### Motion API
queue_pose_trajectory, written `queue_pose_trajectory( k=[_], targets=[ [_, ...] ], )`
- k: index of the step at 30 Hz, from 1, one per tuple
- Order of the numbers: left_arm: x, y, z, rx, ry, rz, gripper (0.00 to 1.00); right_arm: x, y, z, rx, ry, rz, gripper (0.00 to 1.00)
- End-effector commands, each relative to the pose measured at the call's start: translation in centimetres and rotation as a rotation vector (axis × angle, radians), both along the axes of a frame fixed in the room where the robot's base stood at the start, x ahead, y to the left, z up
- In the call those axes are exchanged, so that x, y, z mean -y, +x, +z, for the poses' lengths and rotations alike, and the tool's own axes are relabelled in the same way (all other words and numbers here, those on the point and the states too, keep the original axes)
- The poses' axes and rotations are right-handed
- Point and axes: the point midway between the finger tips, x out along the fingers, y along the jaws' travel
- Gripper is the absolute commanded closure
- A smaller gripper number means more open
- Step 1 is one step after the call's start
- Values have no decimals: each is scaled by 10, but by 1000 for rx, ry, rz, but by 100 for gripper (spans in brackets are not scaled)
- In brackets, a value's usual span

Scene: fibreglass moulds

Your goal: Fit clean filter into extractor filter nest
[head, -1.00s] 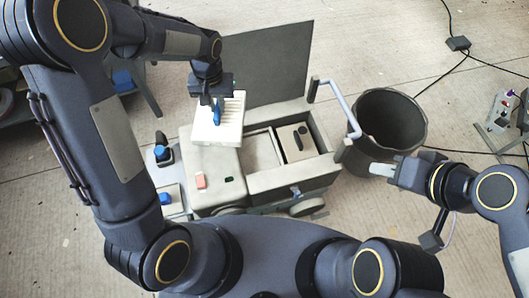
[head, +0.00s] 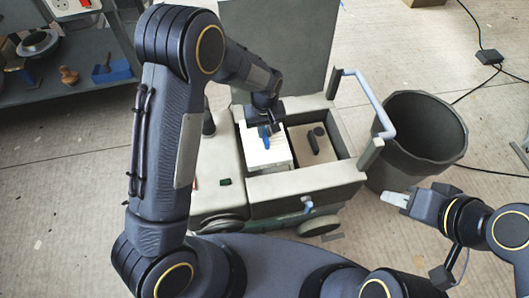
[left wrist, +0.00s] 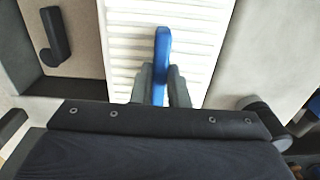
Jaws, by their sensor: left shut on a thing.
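The clean filter (head: 266,152) is a white pleated block with a blue handle (left wrist: 161,62). My left gripper (head: 268,130) is shut on the blue handle, with one finger on each side of it in the left wrist view. The filter is over or in the left bay of the open extractor (head: 306,184), beside a beige part with a dark handle (head: 318,143). I cannot tell how deep it sits. My right gripper (head: 393,198) is at the right, away from the extractor, and seems to hold nothing; its finger gap is unclear.
The extractor's grey lid (head: 280,48) stands open behind the bays. A dark bin (head: 420,140) is at the right, with a bent blue-grey handle (head: 370,100) between. A shelf (head: 75,90) with a blue box stands at the far left. Cables lie on the floor.

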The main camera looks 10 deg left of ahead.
Motion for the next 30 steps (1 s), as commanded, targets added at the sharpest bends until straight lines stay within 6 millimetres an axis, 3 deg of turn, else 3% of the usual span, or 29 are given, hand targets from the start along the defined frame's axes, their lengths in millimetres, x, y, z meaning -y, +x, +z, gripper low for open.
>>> queue_pose_trajectory(
  k=[3, 11, 16, 28, 29, 30],
  targets=[
    [0, -1, -26, -3, 1, 0, 100, 0, 0, -8, 0, 0, 0, 66],
    [0, 0, -47, -1, 1, -1, 100, 0, 0, -13, 0, 0, 0, 66],
    [0, -1, -72, -2, 0, -1, 100, 0, 0, -21, 0, 0, 0, 66],
    [0, 0, -79, 0, 0, -2, 100, 0, 0, -24, 0, 0, 0, 66],
    [0, 0, -79, -1, 0, -2, 85, 0, 0, -24, 0, 0, 0, 66],
    [0, 0, -78, -1, 0, -1, 80, 0, 0, -23, 0, 0, 0, 66]
  ],
)
